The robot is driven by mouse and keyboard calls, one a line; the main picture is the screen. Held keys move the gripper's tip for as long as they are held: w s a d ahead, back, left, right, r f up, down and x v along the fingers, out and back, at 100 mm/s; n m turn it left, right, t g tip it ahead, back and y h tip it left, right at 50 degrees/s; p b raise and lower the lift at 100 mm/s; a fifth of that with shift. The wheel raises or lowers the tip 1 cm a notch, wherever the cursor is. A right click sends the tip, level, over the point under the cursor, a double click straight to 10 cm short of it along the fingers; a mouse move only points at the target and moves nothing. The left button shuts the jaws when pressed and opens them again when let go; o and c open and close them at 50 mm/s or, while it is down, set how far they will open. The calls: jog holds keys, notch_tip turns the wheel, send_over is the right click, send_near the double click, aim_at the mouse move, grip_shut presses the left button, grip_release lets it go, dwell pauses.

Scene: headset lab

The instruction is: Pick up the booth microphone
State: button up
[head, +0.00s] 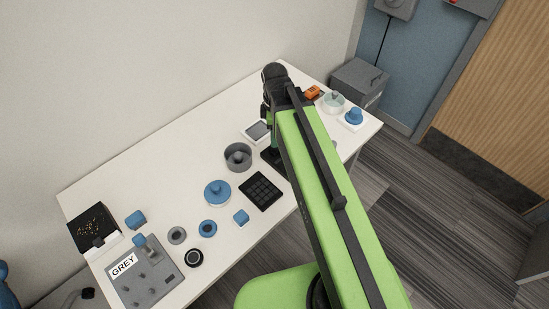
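I cannot make out the booth microphone for certain. A dark flat thing (269,161) lies on the table beside and partly behind my green arm; it may be a base, but its upper part is hidden. My gripper (272,143) points down over the middle back of the table, close to that dark thing. My own arm covers most of it, so its fingers and anything between them do not show clearly.
The white table (165,185) holds a grey round dish (238,156), a blue round piece (217,193), a black keypad (261,191), a grey panel marked GREY (147,284) and an orange item (313,92). Bare tabletop shows at the back left.

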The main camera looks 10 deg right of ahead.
aim_at(274, 149)
jog(key=f+b, duration=0.6)
jog(key=f, duration=0.2)
jog(key=shift+w+f+b, duration=0.1)
jog(key=shift+w+b, duration=0.1)
jog(key=shift+b, duration=0.1)
jog(key=shift+r, duration=0.2)
grip_shut()
